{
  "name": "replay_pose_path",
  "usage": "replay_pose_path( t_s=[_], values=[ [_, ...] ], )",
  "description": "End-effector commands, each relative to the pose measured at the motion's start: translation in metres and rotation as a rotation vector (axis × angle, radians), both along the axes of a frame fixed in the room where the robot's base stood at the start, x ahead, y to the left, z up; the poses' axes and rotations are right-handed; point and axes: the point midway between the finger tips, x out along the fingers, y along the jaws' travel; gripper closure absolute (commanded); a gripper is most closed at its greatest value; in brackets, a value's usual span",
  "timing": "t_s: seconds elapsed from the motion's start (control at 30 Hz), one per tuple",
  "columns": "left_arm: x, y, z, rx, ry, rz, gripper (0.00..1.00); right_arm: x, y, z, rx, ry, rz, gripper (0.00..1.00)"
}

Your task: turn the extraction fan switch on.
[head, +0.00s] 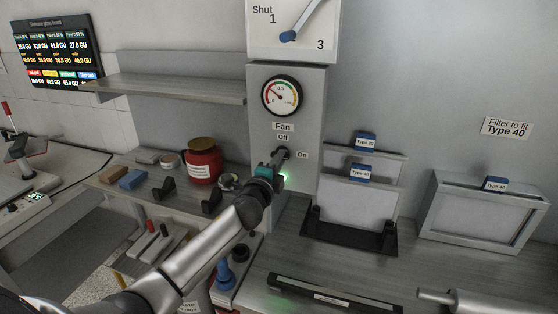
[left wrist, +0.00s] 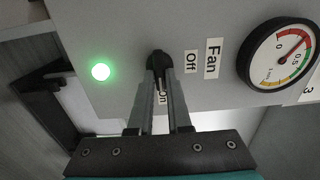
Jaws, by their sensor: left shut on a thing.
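The fan switch (head: 284,152) is a dark knob on the grey panel, below the Fan label (head: 283,127) and the Off label (head: 283,138), with the On label (head: 302,155) to its right. My left gripper (head: 277,164) is at the switch. In the left wrist view the two fingers (left wrist: 160,78) are shut on the black knob (left wrist: 159,60) and partly cover the On label (left wrist: 162,97). Which label the knob points to is hard to tell. A round lamp (left wrist: 101,72) on the panel glows green. My right gripper is not in view.
A round gauge (head: 282,96) sits above the switch, its needle in the red part at left. Framed filters (head: 360,199) stand in a black rack to the right. A red jar (head: 203,166) stands on the counter at left. A shelf (head: 175,88) juts out at left.

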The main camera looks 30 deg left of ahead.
Motion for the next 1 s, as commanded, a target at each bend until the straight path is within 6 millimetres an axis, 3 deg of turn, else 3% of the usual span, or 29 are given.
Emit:
replay_pose_path(
  t_s=[0.33,0.37,0.63,1.0],
  values=[
    [0.0000,0.0002,-0.0005,0.009,0.003,0.000,1.00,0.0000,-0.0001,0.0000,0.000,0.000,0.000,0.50],
    [0.0000,0.0002,-0.0005,0.009,0.003,0.000,0.83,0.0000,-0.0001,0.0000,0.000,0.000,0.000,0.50],
    [0.0000,0.0002,-0.0003,0.007,0.002,0.000,0.54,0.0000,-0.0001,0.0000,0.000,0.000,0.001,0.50],
    [-0.0051,-0.0009,-0.0007,0.006,0.002,0.000,0.54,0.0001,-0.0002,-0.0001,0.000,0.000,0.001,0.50]
  ],
)
